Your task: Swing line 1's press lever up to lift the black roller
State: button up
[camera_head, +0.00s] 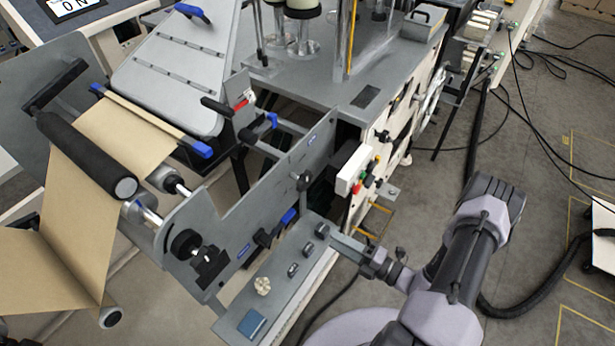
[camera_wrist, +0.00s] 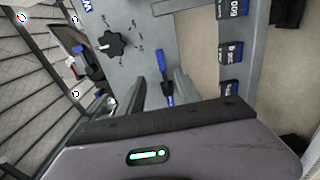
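The black roller (camera_head: 85,150) lies across the kraft paper web at the left of the head view. A short blue-handled lever (camera_head: 287,217), likely the press lever, is on the grey side plate. It also shows in the wrist view (camera_wrist: 162,66), with a dark lower part. My gripper (camera_head: 325,232) is beside the plate, above the narrow ledge.
A black star knob (camera_wrist: 112,44) is close to the lever. Small labelled boxes (camera_wrist: 230,53) line the ledge (camera_head: 275,290). A white button box (camera_head: 352,170) projects from the machine near my arm. Cables lie on the open floor at right.

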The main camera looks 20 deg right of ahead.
aim_at(291, 218)
jog(key=b+x, duration=0.1)
jog(key=x, duration=0.4)
jog(key=b+x, duration=0.1)
jog(key=x, duration=0.5)
jog(key=b+x, duration=0.1)
jog(key=x, duration=0.5)
jog(key=shift+s+a+f+b, duration=0.1)
jog(key=shift+s+a+b, duration=0.15)
jog(key=shift+a+b, duration=0.15)
grip_shut()
